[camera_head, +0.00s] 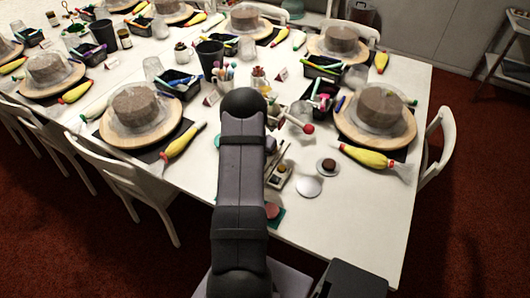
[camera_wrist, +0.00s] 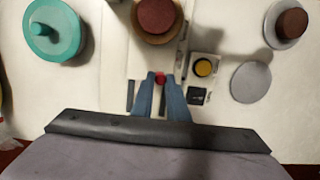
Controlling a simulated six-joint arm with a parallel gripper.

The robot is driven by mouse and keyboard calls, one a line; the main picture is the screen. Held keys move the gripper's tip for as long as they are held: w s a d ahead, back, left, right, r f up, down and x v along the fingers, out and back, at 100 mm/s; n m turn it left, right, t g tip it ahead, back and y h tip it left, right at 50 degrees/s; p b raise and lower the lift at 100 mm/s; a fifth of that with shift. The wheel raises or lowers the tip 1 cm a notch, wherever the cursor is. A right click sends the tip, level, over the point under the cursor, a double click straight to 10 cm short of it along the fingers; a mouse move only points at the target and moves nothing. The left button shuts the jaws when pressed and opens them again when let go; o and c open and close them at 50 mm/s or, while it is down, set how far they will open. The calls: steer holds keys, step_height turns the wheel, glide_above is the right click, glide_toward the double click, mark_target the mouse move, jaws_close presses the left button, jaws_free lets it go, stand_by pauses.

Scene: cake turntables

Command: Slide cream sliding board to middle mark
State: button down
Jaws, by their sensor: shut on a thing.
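My gripper (camera_wrist: 161,80) shows in the wrist view with its two blue fingers shut on a small red knob (camera_wrist: 160,76). A pale cream panel (camera_wrist: 143,62), which looks like the sliding board, lies flat around and beyond the knob. Its outline blends with the white table, and a middle mark cannot be made out. A reddish-brown round piece (camera_wrist: 158,16) sits beyond the fingertips. In the head view my arm hides the gripper and most of the board.
Right of the fingers is a small plate with a yellow round button (camera_wrist: 204,67). Farther right are a grey disc (camera_wrist: 251,82) and a brown cylinder (camera_wrist: 291,22) on another disc. A teal lidded piece (camera_wrist: 55,32) stands left. Cake turntables (camera_head: 376,118) flank the area.

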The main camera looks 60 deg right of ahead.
steer(key=shift+w+d+r+b, duration=0.1)
steer(key=shift+d+b, duration=0.8)
steer(key=shift+d, duration=1.05)
steer(key=shift+d+r, duration=0.1)
steer(key=shift+d, duration=0.1)
steer(key=c, duration=1.7)
jaws_free()
steer(key=shift+a, duration=0.2)
steer(key=shift+r+p, duration=2.3)
steer(key=shift+r, duration=1.05)
